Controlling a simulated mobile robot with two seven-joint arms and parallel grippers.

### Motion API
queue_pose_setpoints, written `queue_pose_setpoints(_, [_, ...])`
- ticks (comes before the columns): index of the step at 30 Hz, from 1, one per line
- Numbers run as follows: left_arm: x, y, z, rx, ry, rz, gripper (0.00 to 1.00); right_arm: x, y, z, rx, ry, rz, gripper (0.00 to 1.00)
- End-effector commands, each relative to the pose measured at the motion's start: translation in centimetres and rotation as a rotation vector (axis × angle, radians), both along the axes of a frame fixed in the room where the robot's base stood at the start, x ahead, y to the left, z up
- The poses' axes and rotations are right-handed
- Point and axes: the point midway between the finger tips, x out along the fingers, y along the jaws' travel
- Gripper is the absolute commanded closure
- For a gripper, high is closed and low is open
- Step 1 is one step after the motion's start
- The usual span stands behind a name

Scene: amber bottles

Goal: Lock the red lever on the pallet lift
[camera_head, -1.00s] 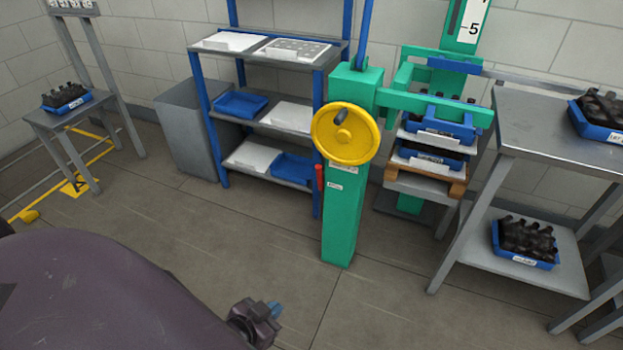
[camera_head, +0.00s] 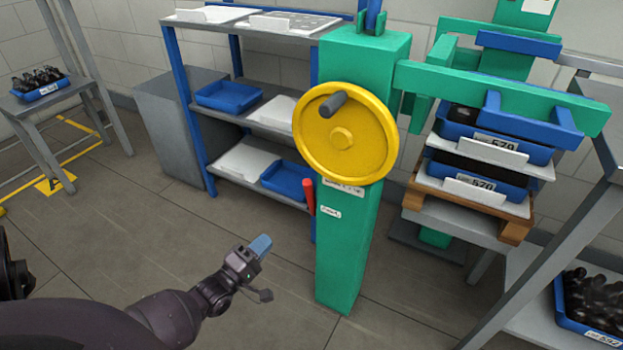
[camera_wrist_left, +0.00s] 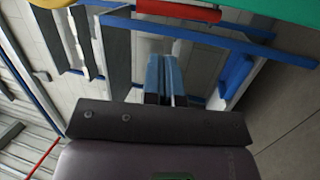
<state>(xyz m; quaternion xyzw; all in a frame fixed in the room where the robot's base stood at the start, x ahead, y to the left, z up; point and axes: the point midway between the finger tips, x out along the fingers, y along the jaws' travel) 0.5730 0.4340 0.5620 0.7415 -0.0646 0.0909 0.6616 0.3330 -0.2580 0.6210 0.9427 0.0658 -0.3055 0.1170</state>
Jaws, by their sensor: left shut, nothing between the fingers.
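The green pallet lift (camera_head: 348,240) stands in the middle of the head view, with a yellow handwheel (camera_head: 346,132) on its column. The red lever (camera_head: 309,197) sits upright on the column's left side, below the wheel. It also shows as a red bar (camera_wrist_left: 178,12) at the top of the left wrist view. My left gripper (camera_head: 262,246) is shut and empty, apart from the lever, below and to the left of it. Its blue fingers (camera_wrist_left: 161,80) show in the wrist view with nothing held. My right gripper is not in view.
A pallet (camera_head: 470,208) with blue crates (camera_head: 480,175) is at the lift's right. A blue-framed shelf (camera_head: 255,115) with trays and a grey bin (camera_head: 170,120) stand behind. A steel table (camera_head: 560,230) is at right. Floor left of the lift is clear.

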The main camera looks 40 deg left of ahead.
Motion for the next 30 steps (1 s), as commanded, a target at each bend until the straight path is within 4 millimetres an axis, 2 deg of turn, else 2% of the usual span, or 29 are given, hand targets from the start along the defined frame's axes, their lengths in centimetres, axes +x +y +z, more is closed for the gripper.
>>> queue_pose_setpoints(1, [0.2,0.3,-0.6,-0.024,-0.009,-0.001,1.0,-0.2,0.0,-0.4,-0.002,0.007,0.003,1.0])
queue_pose_setpoints(17, [1.2,0.7,0.0,-0.057,-0.04,-0.006,1.0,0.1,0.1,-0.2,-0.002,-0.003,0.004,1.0])
queue_pose_setpoints(23, [3.5,0.7,0.5,-0.057,-0.038,-0.007,1.0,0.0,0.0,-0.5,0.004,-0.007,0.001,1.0])
queue_pose_setpoints(30, [7.6,0.8,1.5,-0.056,-0.037,-0.007,1.0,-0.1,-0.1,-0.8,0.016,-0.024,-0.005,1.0])
